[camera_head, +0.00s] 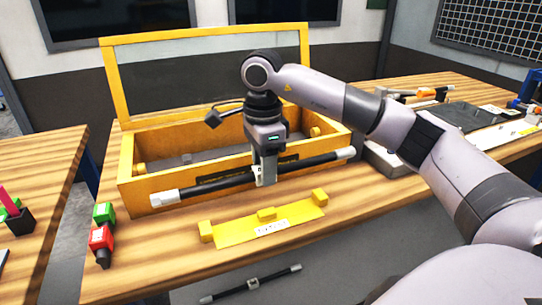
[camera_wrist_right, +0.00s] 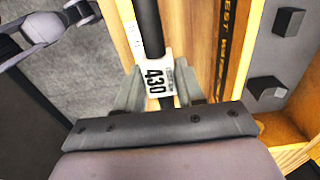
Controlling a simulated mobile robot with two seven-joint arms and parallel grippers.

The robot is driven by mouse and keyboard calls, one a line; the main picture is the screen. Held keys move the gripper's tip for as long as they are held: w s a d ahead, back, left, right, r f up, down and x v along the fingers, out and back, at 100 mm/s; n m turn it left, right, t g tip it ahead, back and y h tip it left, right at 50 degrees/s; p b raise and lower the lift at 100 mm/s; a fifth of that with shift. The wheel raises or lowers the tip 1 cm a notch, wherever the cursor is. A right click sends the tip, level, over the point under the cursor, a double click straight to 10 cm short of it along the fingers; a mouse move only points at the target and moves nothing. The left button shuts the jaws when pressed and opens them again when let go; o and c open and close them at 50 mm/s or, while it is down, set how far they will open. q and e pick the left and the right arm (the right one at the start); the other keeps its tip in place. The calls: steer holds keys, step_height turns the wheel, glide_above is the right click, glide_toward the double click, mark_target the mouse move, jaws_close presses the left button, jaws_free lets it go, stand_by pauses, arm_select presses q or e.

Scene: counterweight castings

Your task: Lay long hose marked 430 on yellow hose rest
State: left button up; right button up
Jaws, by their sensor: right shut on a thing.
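The long hose (camera_head: 215,185) is a black tube with pale grey end fittings. In the right wrist view its white tag (camera_wrist_right: 157,78) reads 430. My right gripper (camera_head: 265,182) is shut on the hose near its middle, pointing down. The hose hangs across the front wall of the yellow box, apparently above the table, sloping up to the right in the picture. The yellow hose rest (camera_head: 240,232) lies on the table nearer the camera, with a raised block at each end and one at mid-length. It carries no hose. My left gripper is not in the head view.
The yellow box (camera_head: 150,193) stands behind the hose with its glazed lid open. Green (camera_head: 104,212) and red (camera_head: 101,238) blocks are at the table's left. A dark bar (camera_head: 250,285) shows below the front edge. A grey device (camera_head: 385,160) is right of the box.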

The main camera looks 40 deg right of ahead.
steer(key=shift+s+a+f, duration=0.2)
steer(key=shift+s+f, duration=0.2)
steer(key=shift+s, duration=0.2)
steer(key=b, duration=0.4)
glide_above(267, 212)
steer(key=shift+w+f, duration=0.1)
steer(key=shift+f, duration=2.75)
steer(key=shift+c, duration=0.6)
steer(key=shift+f+b, duration=0.3)
steer(key=shift+f, duration=0.3)
steer(key=o, duration=1.1)
